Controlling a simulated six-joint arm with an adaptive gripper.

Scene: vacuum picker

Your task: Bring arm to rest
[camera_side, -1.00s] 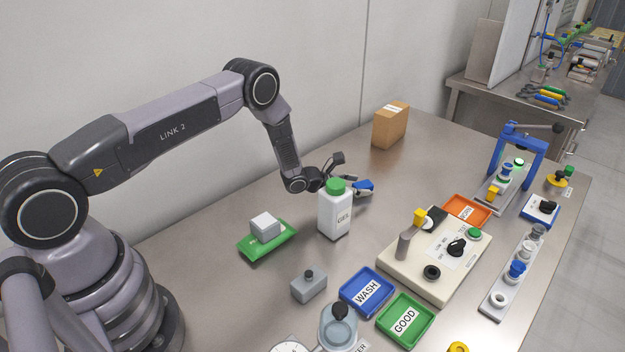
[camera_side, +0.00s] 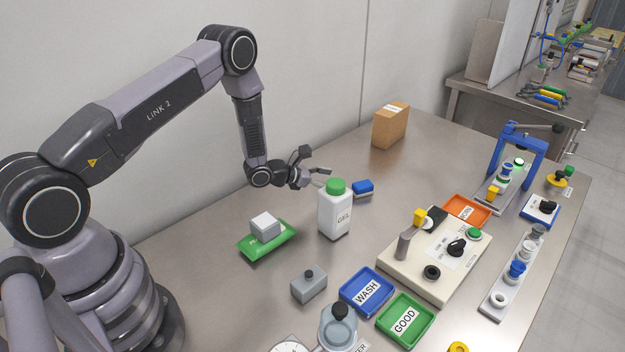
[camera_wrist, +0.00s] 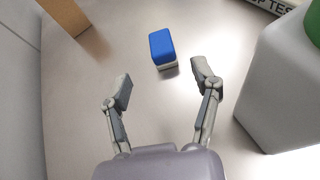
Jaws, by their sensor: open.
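My gripper (camera_side: 318,174) is open and empty, raised above the table behind and left of the white GEL bottle with a green cap (camera_side: 335,210). In the wrist view its two fingers (camera_wrist: 163,88) are spread apart with nothing between them. A small blue-topped block with a white base (camera_side: 363,187) sits on the table behind the bottle. In the wrist view the block (camera_wrist: 161,47) lies beyond the fingertips, apart from them. The bottle (camera_wrist: 280,85) stands to the right of the fingers there.
A cardboard box (camera_side: 390,125) stands at the back. A green tray (camera_side: 275,246) holds a grey-white block. Blue WASH (camera_side: 347,289) and green GOOD (camera_side: 384,321) trays lie in front, with a beige control unit (camera_side: 400,262) to the right.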

